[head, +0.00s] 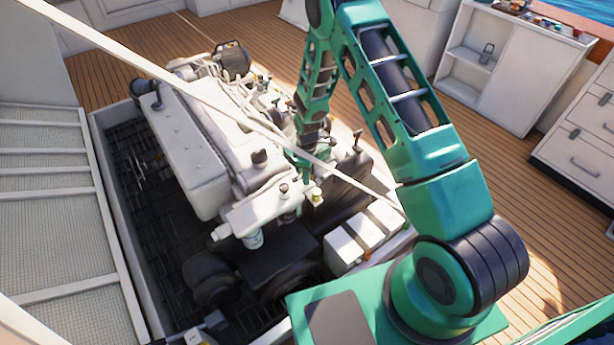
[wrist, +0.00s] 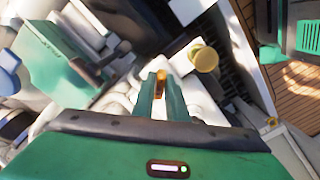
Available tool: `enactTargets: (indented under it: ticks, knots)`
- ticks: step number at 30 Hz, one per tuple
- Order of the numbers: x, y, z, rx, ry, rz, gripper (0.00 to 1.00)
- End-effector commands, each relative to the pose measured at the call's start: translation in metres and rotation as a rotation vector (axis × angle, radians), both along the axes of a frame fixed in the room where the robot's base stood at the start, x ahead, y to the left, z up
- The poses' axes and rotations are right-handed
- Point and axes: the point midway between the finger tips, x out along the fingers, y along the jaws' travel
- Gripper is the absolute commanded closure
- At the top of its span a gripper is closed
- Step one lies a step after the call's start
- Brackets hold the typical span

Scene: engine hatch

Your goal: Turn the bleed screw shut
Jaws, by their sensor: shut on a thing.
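My gripper (wrist: 159,92) points down at the engine, its two green fingers close together. It is shut on a small brass-orange piece (wrist: 161,77) that shows between the fingertips in the wrist view; this looks like the bleed screw. Its lower end and how far it is turned cannot be made out. In the head view my gripper (head: 304,172) is at the front right end of the white engine (head: 190,150), and the screw is hidden there.
A yellow round knob (wrist: 204,59) stands just right of my fingers; it also shows in the head view (head: 316,194). White boxes (head: 365,237) lie at the hatch's right side. A pale bar (head: 180,82) crosses the head view over the engine. Wooden deck surrounds the hatch.

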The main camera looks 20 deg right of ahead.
Motion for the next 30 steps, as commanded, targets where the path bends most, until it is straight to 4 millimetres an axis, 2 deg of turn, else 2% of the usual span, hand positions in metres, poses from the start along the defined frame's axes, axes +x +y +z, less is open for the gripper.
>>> enactTargets:
  ticks: [1, 18, 30]
  knots:
    - [0.0044, 0.0023, 0.0017, 0.004, -0.011, -0.041, 1.0]
    - [0.006, 0.0016, 0.0023, 0.005, -0.012, -0.546, 1.0]
    - [0.0069, 0.0014, 0.0027, 0.007, -0.014, -0.73, 1.0]
